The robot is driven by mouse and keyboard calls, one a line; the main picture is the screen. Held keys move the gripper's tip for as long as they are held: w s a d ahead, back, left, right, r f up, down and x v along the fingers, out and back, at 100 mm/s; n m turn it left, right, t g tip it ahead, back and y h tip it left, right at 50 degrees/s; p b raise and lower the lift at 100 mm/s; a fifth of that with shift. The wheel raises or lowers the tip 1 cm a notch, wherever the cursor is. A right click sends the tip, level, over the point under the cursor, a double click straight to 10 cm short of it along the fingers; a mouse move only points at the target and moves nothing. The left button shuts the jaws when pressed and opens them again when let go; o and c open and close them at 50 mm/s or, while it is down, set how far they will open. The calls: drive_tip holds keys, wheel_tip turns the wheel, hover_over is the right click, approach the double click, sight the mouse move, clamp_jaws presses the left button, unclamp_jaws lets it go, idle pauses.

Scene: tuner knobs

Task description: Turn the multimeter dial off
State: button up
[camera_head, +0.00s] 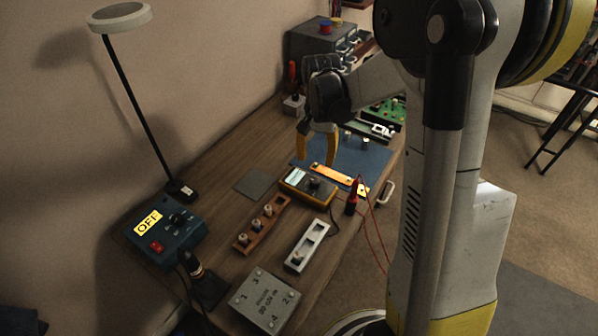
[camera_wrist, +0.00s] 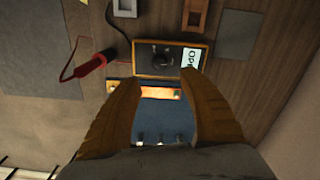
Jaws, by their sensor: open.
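The multimeter (camera_head: 307,187) lies on the workbench, a yellow-edged dark box with a pale display and a round black dial (camera_head: 315,183). In the wrist view the multimeter (camera_wrist: 145,63) is beyond my fingertips, with its dial (camera_wrist: 162,59) near the middle and the lit display (camera_wrist: 190,58) at its right. The display text is too small to read surely. My gripper (camera_head: 317,163) has yellow fingers pointing down above the far side of the multimeter. The gripper also shows in the wrist view (camera_wrist: 164,80), open, with nothing between its fingers and apart from the dial.
An orange strip (camera_head: 333,174) lies on a blue mat (camera_head: 372,155) behind the multimeter. A red probe (camera_head: 352,203) with a cable is at its right. A wooden knob rack (camera_head: 262,222), a metal slotted block (camera_head: 306,245) and a blue box marked OFF (camera_head: 180,240) stand nearer.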

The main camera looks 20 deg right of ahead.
sight(315, 181)
wheel_tip(315, 181, down, 11)
drive_tip(key=b, duration=0.4)
drive_tip(key=shift+r, duration=0.2)
drive_tip(key=shift+c, duration=0.6)
clamp_jaws()
